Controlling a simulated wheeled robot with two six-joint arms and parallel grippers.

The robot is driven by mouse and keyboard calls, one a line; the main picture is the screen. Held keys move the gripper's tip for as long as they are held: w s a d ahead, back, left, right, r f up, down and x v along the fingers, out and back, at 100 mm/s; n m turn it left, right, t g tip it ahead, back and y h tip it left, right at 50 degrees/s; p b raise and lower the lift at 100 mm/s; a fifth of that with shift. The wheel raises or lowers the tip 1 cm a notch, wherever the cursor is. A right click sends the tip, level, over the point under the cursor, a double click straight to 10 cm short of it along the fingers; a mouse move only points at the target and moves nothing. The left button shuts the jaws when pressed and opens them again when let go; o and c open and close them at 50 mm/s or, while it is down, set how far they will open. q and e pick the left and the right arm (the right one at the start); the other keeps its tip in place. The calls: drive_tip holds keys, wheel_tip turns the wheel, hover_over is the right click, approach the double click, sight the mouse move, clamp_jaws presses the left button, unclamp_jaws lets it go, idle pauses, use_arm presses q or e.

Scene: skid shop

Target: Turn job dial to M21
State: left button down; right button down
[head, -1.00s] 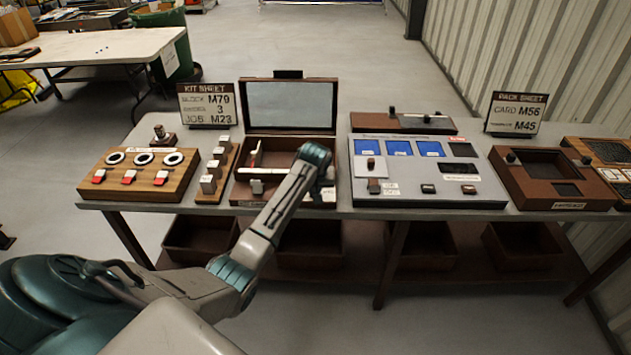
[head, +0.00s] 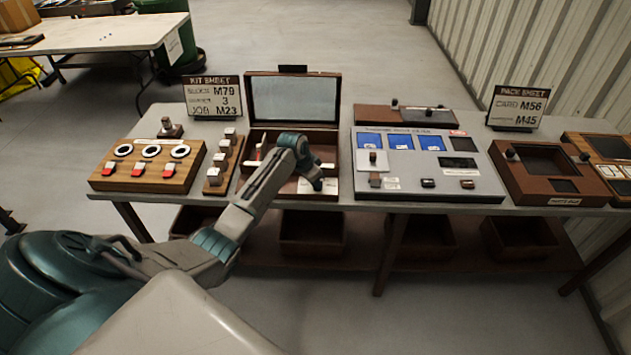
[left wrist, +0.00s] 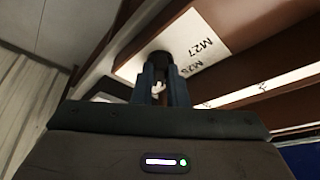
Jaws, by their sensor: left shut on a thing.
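The open brown case (head: 245,160) stands on the bench with its pale-lined lid raised. My left gripper (head: 318,184) reaches down to the case's front right corner. In the left wrist view its two fingers (left wrist: 163,82) are shut on a dark round knob (left wrist: 160,58), which looks like the job dial. A white label plate (left wrist: 185,45) beside the knob reads M27 and what looks like M26. The fingers hide part of the knob, and I cannot read its setting. The kit sheet (head: 213,98) behind reads JOB M23. My right gripper is not in view.
A wooden board with white rings and red switches (head: 150,176) and a strip of small blocks (head: 219,172) lie left of the case. A grey panel with blue screens (head: 440,188) is close on the right. The pack sheet (head: 517,107) stands further right.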

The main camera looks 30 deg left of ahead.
use_arm(q)
drive_tip(key=shift+w+a+m+g+h+b, duration=0.15)
drive_tip(key=shift+m+g+h+b, duration=0.3)
drive_tip(key=shift+m, duration=1.05)
drive_tip(key=c, duration=1.4)
unclamp_jaws()
drive_tip(key=shift+c, duration=0.2)
drive_tip(key=b+v, duration=0.3)
drive_tip(key=v, duration=0.8)
drive_tip(key=shift+f, duration=0.15)
